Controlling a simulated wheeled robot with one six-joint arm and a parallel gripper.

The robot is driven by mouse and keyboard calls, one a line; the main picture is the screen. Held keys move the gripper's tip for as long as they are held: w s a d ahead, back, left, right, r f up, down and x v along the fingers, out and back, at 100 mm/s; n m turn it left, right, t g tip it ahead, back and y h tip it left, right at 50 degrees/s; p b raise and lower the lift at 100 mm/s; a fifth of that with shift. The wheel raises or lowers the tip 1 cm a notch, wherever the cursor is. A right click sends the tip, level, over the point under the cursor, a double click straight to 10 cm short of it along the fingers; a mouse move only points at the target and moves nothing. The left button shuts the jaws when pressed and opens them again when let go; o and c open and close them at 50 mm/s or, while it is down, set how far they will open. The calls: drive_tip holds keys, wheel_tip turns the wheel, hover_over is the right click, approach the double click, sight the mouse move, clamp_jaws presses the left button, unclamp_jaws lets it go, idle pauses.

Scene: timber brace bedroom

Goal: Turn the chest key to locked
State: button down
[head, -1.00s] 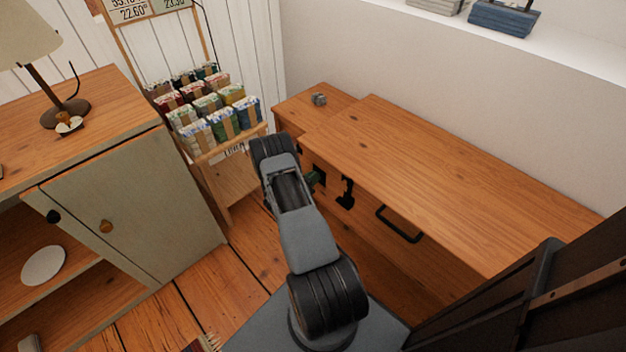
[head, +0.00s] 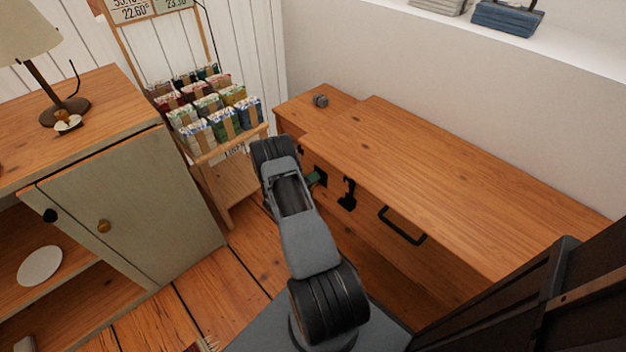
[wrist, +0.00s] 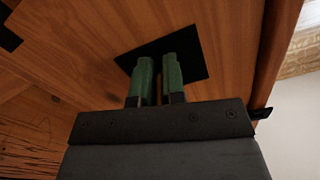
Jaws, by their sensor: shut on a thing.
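The wooden chest (head: 440,180) stands against the wall in the head view, with black iron fittings on its front. In the wrist view a black lock plate (wrist: 198,52) is fixed on the chest's front. My gripper (wrist: 158,75) has green fingers that reach to this plate. They are shut on the key (wrist: 158,88), of which only a thin brass-coloured strip shows between them. The rest of the key is hidden, and I cannot tell its turn angle. In the head view my arm hides most of the gripper; a bit of green (head: 314,179) shows at the chest's front.
A black handle (head: 402,226) and a black latch (head: 347,194) are on the chest's front. A rack of fabric bundles (head: 215,115) stands at the chest's left end. A green-grey cabinet (head: 130,205) is at left. Bare floor lies between cabinet and chest.

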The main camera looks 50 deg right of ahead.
drive_tip(key=shift+f+n, duration=0.1)
drive_tip(key=shift+n, duration=1.4)
drive_tip(key=c, duration=1.3)
unclamp_jaws()
drive_tip(key=shift+o, duration=0.2)
drive_tip(key=shift+a, duration=0.1)
drive_tip(key=w+a+p, duration=0.1)
drive_tip(key=a+p, duration=0.1)
drive_tip(key=a, duration=1.1)
drive_tip(key=shift+a, duration=0.3)
